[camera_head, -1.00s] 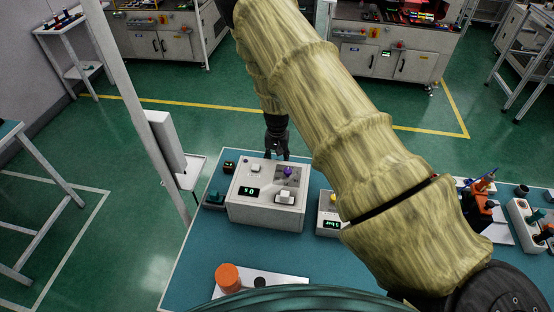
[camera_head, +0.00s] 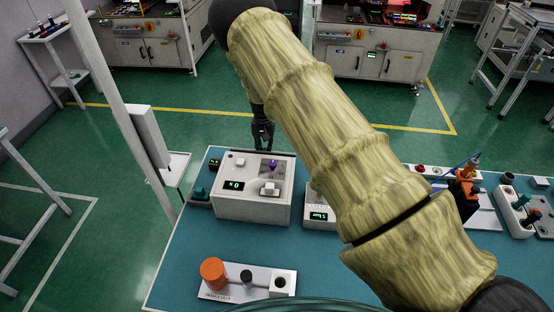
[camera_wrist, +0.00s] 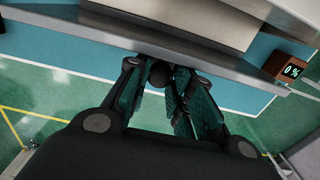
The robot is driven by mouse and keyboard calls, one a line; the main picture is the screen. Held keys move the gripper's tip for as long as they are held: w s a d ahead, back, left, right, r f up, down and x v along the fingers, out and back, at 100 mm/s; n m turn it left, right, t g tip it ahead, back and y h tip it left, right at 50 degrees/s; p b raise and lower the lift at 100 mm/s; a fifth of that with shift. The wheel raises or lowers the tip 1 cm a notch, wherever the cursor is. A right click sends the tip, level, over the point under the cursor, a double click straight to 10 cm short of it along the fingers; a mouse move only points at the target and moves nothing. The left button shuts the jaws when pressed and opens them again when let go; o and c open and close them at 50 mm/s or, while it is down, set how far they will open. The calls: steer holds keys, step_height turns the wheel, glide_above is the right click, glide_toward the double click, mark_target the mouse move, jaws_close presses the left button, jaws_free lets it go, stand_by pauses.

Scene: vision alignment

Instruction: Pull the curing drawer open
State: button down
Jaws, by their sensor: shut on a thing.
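The white curing unit (camera_head: 250,208) with a lit green display stands on the teal bench in the head view. Its far side faces away from that camera, so the drawer front is hidden there. My gripper (camera_head: 262,146) points down just behind its far edge. In the wrist view a long grey ledge (camera_wrist: 60,25) of the unit crosses the top of the picture. My gripper's fingers (camera_wrist: 165,95) are closed around a dark rounded piece, apparently the drawer handle (camera_wrist: 158,74), just below that ledge. How far the drawer stands out I cannot tell.
A smaller white device (camera_head: 319,212) stands to the right. A plate (camera_head: 243,290) with an orange cap lies in front.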

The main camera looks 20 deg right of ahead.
steer(key=w+d+b, duration=0.4)
steer(key=w+b, duration=0.1)
steer(key=w, duration=0.2)
steer(key=shift+w+d, duration=0.3)
steer(key=shift+d, duration=0.05)
steer(key=shift+r, duration=0.1)
steer(key=c, duration=1.2)
jaws_free()
step_height(320, 180, up, 12)
